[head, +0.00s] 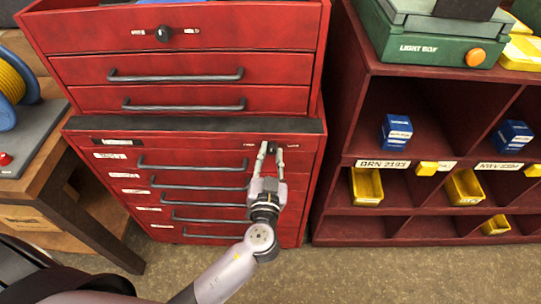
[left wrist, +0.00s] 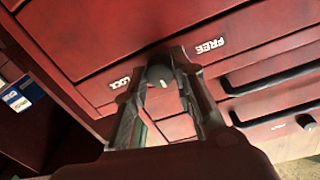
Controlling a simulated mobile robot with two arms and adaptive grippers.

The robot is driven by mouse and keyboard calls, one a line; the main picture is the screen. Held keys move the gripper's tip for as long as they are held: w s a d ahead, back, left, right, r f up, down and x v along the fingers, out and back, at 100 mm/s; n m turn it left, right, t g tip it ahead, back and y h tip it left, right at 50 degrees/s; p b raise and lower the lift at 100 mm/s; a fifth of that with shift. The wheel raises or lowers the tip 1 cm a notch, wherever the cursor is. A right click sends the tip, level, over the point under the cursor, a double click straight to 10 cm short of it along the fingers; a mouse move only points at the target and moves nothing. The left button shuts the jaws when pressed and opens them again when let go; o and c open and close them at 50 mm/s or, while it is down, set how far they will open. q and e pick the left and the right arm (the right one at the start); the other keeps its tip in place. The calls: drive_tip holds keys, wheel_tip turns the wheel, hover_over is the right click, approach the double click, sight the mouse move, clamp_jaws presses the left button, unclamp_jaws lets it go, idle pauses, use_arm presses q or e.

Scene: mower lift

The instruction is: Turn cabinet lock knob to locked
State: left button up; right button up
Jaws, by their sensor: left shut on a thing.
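The dark lock knob (left wrist: 160,75) sits on the top front strip of the lower red cabinet (head: 311,160). In the left wrist view, a LOCK label (left wrist: 120,82) lies to its left and a FREE label (left wrist: 207,47) to its right. The knob's pale mark points toward the bottom of that view, between the two labels. My left gripper (head: 271,150) reaches up to the cabinet front, its two fingers shut on the knob from either side. In the left wrist view its fingertips (left wrist: 163,70) flank the knob. My right gripper is not in view.
An upper red drawer unit (head: 185,90) with another dark knob (head: 163,33) stands on the lower cabinet. Long drawer handles (head: 195,163) stick out near my left arm. A red shelf (head: 345,160) with yellow bins stands at the right, a wooden bench (head: 60,200) at the left.

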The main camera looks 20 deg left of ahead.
use_arm(q)
clamp_jaws()
drive_tip(key=shift+m, duration=0.4)
drive_tip(key=shift+m+b, duration=0.3)
drive_tip(key=shift+m, duration=0.7)
drive_tip(key=m, duration=0.4)
drive_tip(key=shift+g, duration=0.3)
drive_tip(key=m+p, duration=0.1)
drive_tip(key=m, duration=0.4)
drive_tip(key=shift+r+m+y+p, duration=0.1)
drive_tip(key=shift+m+y+p, duration=0.2)
drive_tip(key=shift+p, duration=0.1)
drive_tip(key=shift+m+p, duration=0.9)
drive_tip(key=shift+m, duration=1.6)
